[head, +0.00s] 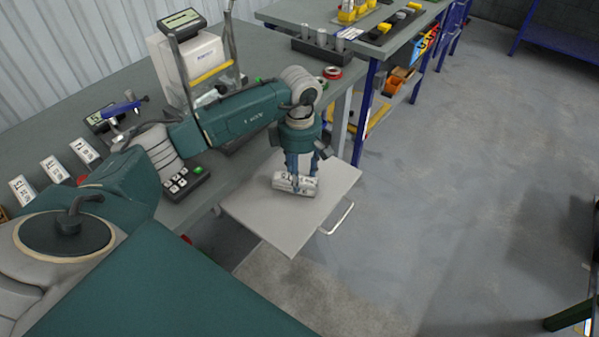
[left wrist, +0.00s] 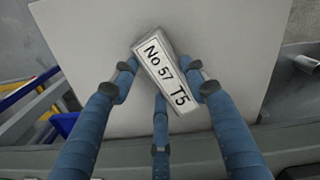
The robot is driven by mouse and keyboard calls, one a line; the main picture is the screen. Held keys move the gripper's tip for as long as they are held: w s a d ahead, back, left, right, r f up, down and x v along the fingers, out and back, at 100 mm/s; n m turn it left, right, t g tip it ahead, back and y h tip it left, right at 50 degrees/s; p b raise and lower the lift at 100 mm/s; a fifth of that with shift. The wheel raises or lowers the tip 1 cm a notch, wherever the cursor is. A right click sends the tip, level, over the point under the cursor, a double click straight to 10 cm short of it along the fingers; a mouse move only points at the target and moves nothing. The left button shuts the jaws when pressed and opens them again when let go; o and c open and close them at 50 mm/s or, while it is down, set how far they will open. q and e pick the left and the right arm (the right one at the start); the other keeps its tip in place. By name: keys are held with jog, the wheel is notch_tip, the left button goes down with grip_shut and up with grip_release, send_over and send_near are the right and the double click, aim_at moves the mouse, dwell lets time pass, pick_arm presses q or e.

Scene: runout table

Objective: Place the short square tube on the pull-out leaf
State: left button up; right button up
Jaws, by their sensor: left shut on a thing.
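The short square tube (head: 296,184) is a pale grey piece, and its label reads "No 57 T5" in the left wrist view (left wrist: 166,70). My left gripper (head: 300,178) points down with its blue fingers around the tube; the fingers also show in the left wrist view (left wrist: 166,85). It is shut on the tube. The tube is over the pull-out leaf (head: 262,212), a flat light grey panel that also fills much of the left wrist view (left wrist: 90,40). I cannot tell whether the tube touches the leaf. My right gripper is not in view.
The leaf juts out from the grey table and has a white handle (head: 338,219) at its edge. On the table are a keypad box (head: 181,184), a red tape roll (head: 332,73) and a white machine (head: 190,62). The leaf around the tube is bare. Open floor lies to the right.

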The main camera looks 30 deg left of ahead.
aim_at(300, 176)
pick_arm(q)
jog(key=shift+f, duration=0.2)
jog(key=o, duration=1.1)
jog(key=shift+r, duration=0.1)
jog(key=shift+o, duration=0.7)
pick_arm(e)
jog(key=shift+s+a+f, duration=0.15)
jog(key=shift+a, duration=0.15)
pick_arm(q)
jog(key=shift+r, duration=0.3)
notch_tip(300, 176, up, 12)
jog(key=b, duration=0.2)
jog(key=shift+f+b, duration=0.15)
jog(key=shift+b, duration=0.15)
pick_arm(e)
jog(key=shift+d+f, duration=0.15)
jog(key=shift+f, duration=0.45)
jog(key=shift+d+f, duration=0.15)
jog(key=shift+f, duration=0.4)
